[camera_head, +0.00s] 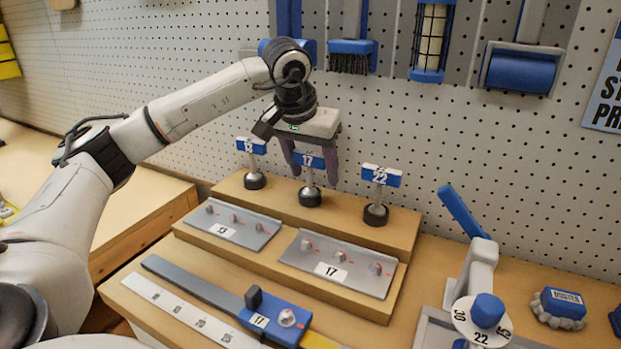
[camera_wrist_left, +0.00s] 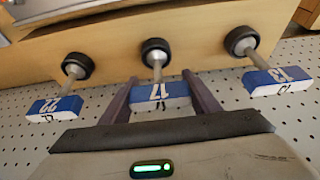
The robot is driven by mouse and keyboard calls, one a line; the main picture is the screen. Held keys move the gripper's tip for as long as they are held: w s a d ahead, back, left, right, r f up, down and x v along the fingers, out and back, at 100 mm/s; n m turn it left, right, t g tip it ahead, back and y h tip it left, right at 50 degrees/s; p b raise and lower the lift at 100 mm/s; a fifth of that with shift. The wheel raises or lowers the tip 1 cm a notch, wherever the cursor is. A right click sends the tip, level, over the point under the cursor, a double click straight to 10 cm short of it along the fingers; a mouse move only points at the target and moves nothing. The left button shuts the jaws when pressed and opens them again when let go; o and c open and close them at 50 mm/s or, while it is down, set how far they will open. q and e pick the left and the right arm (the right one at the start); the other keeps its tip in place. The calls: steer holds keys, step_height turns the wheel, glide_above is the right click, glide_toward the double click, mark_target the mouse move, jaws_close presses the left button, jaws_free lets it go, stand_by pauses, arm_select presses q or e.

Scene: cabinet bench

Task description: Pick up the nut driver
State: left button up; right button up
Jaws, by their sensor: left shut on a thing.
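Three T-shaped nut drivers with blue handles and white number labels stand upright in black round holders on the wooden stand's top step. The nut driver marked 17 (camera_head: 309,161) is in the middle; it also shows in the wrist view (camera_wrist_left: 160,92). The one marked 13 (camera_head: 251,146) is to its left and the one marked 22 (camera_head: 381,176) to its right. My left gripper (camera_head: 313,172) comes from above and is shut on the 17 handle, one finger at each end. The 17 driver's lower end is still at its black holder. My right gripper is out of view.
The stepped wooden stand (camera_head: 230,187) carries metal plates marked 13 (camera_head: 228,229) and 17 (camera_head: 337,268) in front. A blue-and-grey sliding gauge (camera_head: 195,287) lies lower down. A clamp-like device (camera_head: 480,270) stands right. A pegboard wall with hanging brushes (camera_head: 352,55) rises behind.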

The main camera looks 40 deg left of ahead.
arm_select(q)
steer(key=shift+r, duration=0.15)
steer(key=shift+r, duration=0.6)
step_height(320, 180, up, 2)
steer(key=shift+r+p, duration=0.25)
steer(key=shift+p, duration=0.05)
steer(key=s+d+b, duration=0.1)
steer(key=s+d, duration=0.1)
steer(key=s, duration=0.6)
steer(key=s+d+b, duration=0.1)
steer(key=s+d, duration=0.2)
steer(key=s, duration=0.6)
steer(key=shift+d+f, duration=0.25)
steer(key=shift+s, duration=0.1)
